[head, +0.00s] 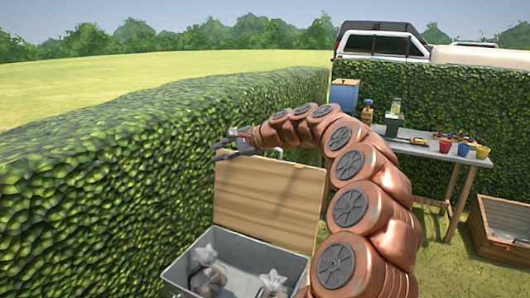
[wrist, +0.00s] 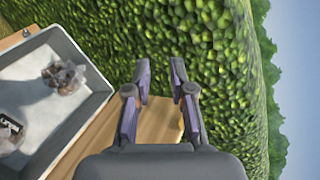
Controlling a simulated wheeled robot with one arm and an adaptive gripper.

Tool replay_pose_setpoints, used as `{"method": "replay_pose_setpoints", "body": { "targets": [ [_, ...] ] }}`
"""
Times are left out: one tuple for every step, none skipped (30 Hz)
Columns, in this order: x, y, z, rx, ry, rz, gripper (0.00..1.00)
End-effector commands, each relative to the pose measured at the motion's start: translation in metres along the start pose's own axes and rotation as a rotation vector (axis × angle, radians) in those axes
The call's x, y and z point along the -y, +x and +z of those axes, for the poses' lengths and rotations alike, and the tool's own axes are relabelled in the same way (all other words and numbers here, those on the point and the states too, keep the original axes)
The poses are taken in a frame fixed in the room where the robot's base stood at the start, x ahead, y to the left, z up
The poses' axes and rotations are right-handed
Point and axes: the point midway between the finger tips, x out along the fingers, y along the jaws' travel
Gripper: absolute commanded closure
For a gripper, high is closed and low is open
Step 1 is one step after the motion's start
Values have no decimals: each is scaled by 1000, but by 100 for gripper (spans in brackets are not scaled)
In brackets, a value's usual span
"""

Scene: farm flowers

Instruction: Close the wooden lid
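The wooden lid (head: 268,200) stands raised, hinged at the back of a grey box (head: 185,265). In the wrist view part of the lid (wrist: 160,121) shows below and between my fingers. My gripper (head: 217,152) is at the upper left corner of the lid, close to the hedge. In the wrist view my gripper (wrist: 158,92) has its two fingers apart with nothing between them. I cannot tell whether a finger touches the lid. The box's interior (wrist: 45,95) is open to view, with bagged items (wrist: 64,76) inside.
A tall hedge (head: 100,180) runs close behind and left of the lid. A table (head: 430,152) with pots and tools stands at the right. A wooden planter box (head: 490,245) sits on the grass at far right. Grass between box and table is clear.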

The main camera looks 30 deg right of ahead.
Motion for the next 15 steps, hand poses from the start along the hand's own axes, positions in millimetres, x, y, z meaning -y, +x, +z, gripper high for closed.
{"method": "replay_pose_setpoints", "body": {
  "targets": [
    [5, -7, -32, -30, 55, -48, 77],
    [8, -12, -48, -47, 88, -74, 77],
    [11, -19, -71, -68, 134, -110, 77],
    [14, -26, -88, -86, 166, -138, 77],
    [16, -33, -104, -103, 194, -165, 77],
    [17, -42, -123, -123, 233, -197, 77],
    [17, -48, -138, -138, 259, -221, 77],
    [17, -55, -151, -154, 283, -242, 77],
    [17, -63, -166, -172, 309, -268, 77],
    [17, -69, -176, -182, 328, -285, 77],
    [16, -74, -184, -191, 345, -300, 77],
    [16, -80, -194, -203, 362, -317, 77],
    [15, -84, -200, -211, 373, -328, 77],
    [15, -88, -206, -217, 382, -337, 77],
    [14, -91, -211, -224, 392, -347, 77]
  ]
}}
